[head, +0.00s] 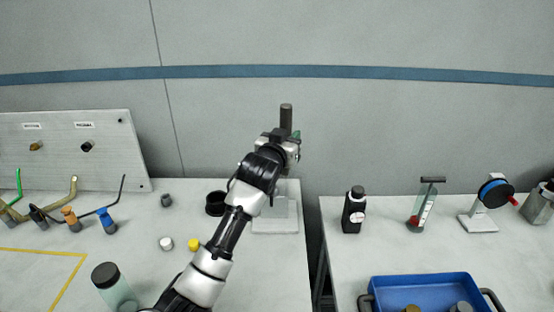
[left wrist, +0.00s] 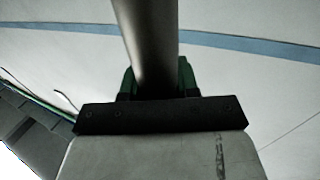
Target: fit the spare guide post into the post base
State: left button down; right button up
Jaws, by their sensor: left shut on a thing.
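The spare guide post (head: 286,117) is a dark upright cylinder standing up out of my left gripper (head: 284,138) in the head view. My left gripper is shut on it. In the left wrist view the post (left wrist: 150,45) is a smooth grey shaft between the green finger pads, running out of the top of the picture. A pale stand with a flat foot (head: 275,226) is behind and below my gripper, near the table's right edge. My arm hides part of it, and I cannot tell whether it is the post base or whether the post touches it. My right gripper is not in view.
A black ring-shaped cup (head: 216,203), a grey cap (head: 166,200), a white cap (head: 166,243) and a yellow cap (head: 194,244) lie left of my arm. A dark-capped bottle (head: 107,278) stands in front. A gap separates the right table, with a black bottle (head: 353,211) and blue tray (head: 424,281).

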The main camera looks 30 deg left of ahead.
pick_arm(q)
jog(key=w+a+f+p, duration=0.1)
jog(key=w+a+f, duration=0.2)
jog(key=a+f, duration=0.2)
notch_tip(320, 180, down, 3)
jog(key=shift+w+a+r, duration=0.1)
jog(key=shift+w+a, duration=0.05)
jog(key=shift+a, duration=0.1)
jog(key=shift+f, duration=0.2)
jog(key=shift+f, duration=0.5)
jog(key=c, duration=0.8)
grip_release()
